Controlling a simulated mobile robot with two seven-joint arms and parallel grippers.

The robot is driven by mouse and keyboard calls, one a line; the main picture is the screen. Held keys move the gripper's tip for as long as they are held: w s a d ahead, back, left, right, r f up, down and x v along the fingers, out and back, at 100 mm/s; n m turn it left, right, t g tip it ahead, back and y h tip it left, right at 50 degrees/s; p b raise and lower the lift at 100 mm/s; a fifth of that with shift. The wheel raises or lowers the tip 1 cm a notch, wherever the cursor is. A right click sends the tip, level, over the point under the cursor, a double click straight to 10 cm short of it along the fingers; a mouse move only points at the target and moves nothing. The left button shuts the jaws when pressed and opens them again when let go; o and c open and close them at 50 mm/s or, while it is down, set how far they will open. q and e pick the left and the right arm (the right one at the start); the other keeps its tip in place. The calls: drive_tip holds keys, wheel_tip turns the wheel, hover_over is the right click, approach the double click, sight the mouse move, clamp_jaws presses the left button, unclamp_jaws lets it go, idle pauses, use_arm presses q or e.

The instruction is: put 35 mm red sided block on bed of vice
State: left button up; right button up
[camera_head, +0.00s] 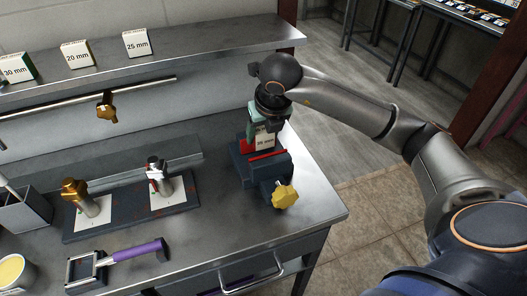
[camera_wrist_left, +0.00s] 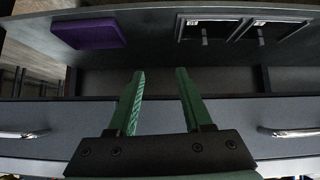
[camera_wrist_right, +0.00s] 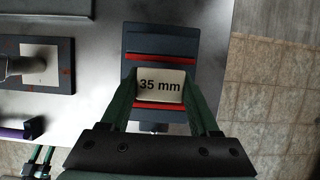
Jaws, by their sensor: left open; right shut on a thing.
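The 35 mm block (camera_head: 264,139) has a white labelled face and is held by my right gripper (camera_head: 262,127) at the vice. In the right wrist view the green fingers (camera_wrist_right: 160,92) are shut on the block (camera_wrist_right: 160,86), and its "35 mm" label faces the camera. The vice (camera_head: 262,170) is dark blue-grey with red jaw strips and a yellow knob. The block shows between the two red strips of the vice (camera_wrist_right: 160,42). Whether it touches the bed is hidden. My left gripper (camera_wrist_left: 160,75) is open and empty, facing the workbench front.
Blocks labelled 20 mm (camera_head: 77,54) and 25 mm (camera_head: 137,43) stand on the upper shelf. A dark board (camera_head: 125,205) with two upright tools lies left of the vice. A purple-handled tool (camera_head: 137,251) lies in front. The bench's right edge is close to the vice.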

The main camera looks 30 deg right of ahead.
sight(264, 147)
drive_tip(key=shift+f, duration=2.65)
drive_tip(key=shift+f, duration=0.1)
drive_tip(key=shift+f, duration=0.1)
drive_tip(key=o, duration=1.4)
drive_tip(key=shift+r, duration=0.5)
drive_tip(key=v, duration=1.1)
drive_tip(key=shift+s+a+r, duration=0.1)
drive_tip(key=shift+s+r, duration=0.1)
drive_tip(key=shift+s, duration=0.1)
